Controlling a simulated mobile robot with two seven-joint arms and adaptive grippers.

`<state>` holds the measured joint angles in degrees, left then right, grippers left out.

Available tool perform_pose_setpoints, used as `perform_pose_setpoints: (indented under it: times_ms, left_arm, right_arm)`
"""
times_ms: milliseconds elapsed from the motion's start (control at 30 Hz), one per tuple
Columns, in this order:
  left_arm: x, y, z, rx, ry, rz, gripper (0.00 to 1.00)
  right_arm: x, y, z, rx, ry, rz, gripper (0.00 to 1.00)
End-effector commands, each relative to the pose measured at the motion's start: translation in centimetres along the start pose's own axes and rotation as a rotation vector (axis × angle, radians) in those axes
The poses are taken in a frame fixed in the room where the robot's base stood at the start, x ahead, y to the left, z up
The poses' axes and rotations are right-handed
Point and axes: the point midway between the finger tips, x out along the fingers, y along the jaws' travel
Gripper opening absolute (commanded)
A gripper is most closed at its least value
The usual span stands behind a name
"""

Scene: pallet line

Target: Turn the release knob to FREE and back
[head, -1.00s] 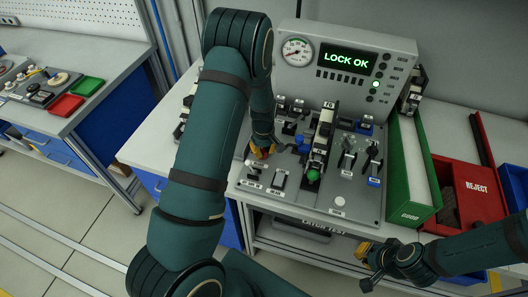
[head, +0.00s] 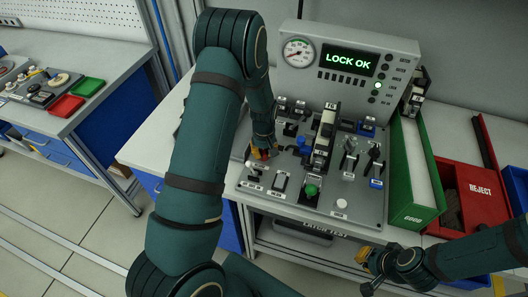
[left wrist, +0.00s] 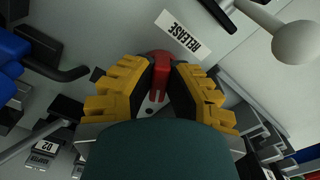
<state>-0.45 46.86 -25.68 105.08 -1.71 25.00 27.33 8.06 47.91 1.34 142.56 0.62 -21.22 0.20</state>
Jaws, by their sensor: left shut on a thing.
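The red release knob (left wrist: 160,70) shows in the left wrist view beside a white label reading RELEASE (left wrist: 183,34). My left gripper (left wrist: 158,85) has its yellow fingers shut on the knob, one on each side. In the head view the left gripper (head: 264,153) is at the left part of the grey panel (head: 316,208), and the knob is mostly hidden there. The display (head: 348,60) reads LOCK OK, with a green lamp lit below and right of it. My right gripper (head: 367,268) is at the lower right, in front of the bench; its finger gap is unclear.
Levers and switches crowd the panel around the left gripper, including a black and white upright unit (head: 323,135) and a green knob (head: 311,190). A green GOOD bin (head: 423,216) and a red REJECT bin (head: 484,190) stand at the right.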

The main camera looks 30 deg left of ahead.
Motion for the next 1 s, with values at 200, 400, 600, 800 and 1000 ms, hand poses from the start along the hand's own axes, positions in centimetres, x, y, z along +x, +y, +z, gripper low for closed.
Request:
perform_pose_setpoints:
  times_ms: [200,400,600,800,1000]
  left_arm:
    - [0.1,-0.1,0.1,0.000,-0.004,-0.002,0.46]
    - [0.1,0.0,0.1,0.000,-0.002,-0.001,0.46]
    - [-1.1,0.0,0.0,-0.001,0.000,0.000,0.46]
    - [-4.7,0.1,0.0,0.000,0.002,0.003,0.46]
    - [-8.7,0.1,0.0,0.000,0.002,0.002,0.46]
  right_arm:
    - [0.0,0.0,0.0,0.000,0.000,0.000,0.00]
    - [0.0,0.0,0.0,0.000,0.000,0.000,0.00]
    - [0.0,0.0,0.0,0.000,0.000,0.000,0.00]
    - [0.0,0.0,0.0,0.000,0.000,0.000,0.00]
    - [0.0,0.0,0.0,0.000,0.000,0.000,0.00]
